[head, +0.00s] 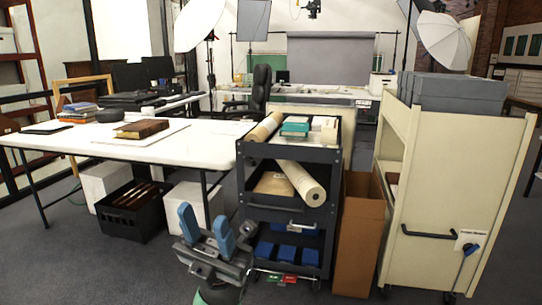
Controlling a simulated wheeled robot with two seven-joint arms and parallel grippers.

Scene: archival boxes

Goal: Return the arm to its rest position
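My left gripper (206,230) is low in the head view, left of centre, pointing up with its two blue fingertips apart. It is open, with nothing between the fingers. My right gripper is not in view. Grey archival boxes (458,93) sit on top of the cream cart (455,185) at the right.
A dark shelf cart (243,205) holds rolls and boxes. A tall brown carton (358,245) stands between the carts. The white table (70,143) carries a brown book (142,129). A black crate (132,215) is under it. Floor (90,265) is clear at lower left.

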